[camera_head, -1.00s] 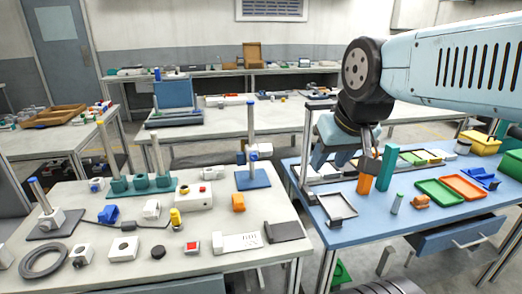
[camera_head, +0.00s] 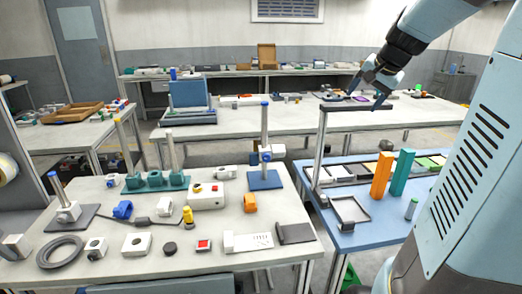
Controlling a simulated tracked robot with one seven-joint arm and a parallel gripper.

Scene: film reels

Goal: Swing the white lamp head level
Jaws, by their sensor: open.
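My gripper (camera_head: 367,95) is at the upper right, raised and open, with its two dark fingers pointing down and nothing between them. In the picture it overlaps the top bar of a grey post stand (camera_head: 320,150) on the blue table; I cannot tell whether they touch.
The white table (camera_head: 215,225) holds several small parts, a teal stand (camera_head: 155,182) with posts and a grey ring (camera_head: 60,252). On the blue table (camera_head: 375,228) stand a tall orange block (camera_head: 381,175) and a teal block (camera_head: 402,172). My arm covers the right side.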

